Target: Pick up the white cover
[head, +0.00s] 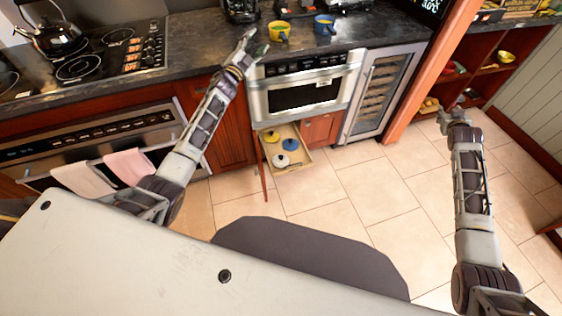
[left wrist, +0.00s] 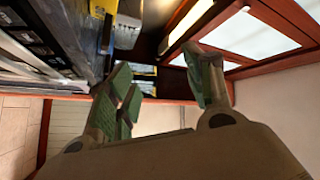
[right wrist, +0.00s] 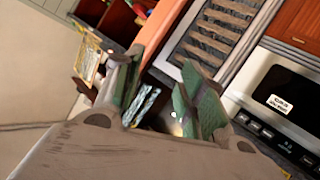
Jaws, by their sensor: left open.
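The white cover (head: 281,161) lies in the open wooden drawer (head: 298,167) under the microwave, at its near left. A yellow cover (head: 271,137) and a blue cover (head: 290,144) lie behind it in the same drawer. My left gripper (head: 254,45) is raised near the counter edge, above and behind the drawer and apart from the covers. Its fingers are spread and empty in the left wrist view (left wrist: 162,82). My right gripper (head: 455,117) is far to the right of the drawer. Its fingers are apart with nothing between them in the right wrist view (right wrist: 160,85). Neither wrist view shows the white cover.
The microwave (head: 304,92) sits above the drawer, with a wine cooler (head: 380,94) to its right. A yellow mug (head: 279,31) and a blue mug (head: 324,25) stand on the counter near my left gripper. The tiled floor before the drawer is clear.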

